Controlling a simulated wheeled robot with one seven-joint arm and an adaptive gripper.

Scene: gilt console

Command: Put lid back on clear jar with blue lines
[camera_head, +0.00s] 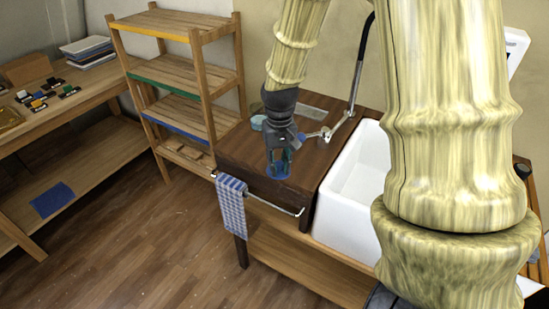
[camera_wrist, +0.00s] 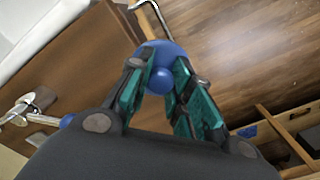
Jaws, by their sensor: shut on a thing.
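My gripper (camera_head: 279,168) is over the front edge of the dark wood counter (camera_head: 240,150). Its teal fingers (camera_wrist: 160,95) are shut on a blue round lid with a ball-shaped knob. The lid (camera_wrist: 172,52) shows beyond the fingertips in the wrist view, with the knob (camera_wrist: 161,81) between the fingers.
A white sink (camera_head: 352,185) lies right of the counter, with a metal tap (camera_head: 325,132) behind. A small pale blue item (camera_head: 257,122) sits behind my gripper. A checked towel (camera_head: 231,204) hangs on the front rail. Wooden shelves (camera_head: 190,65) stand left.

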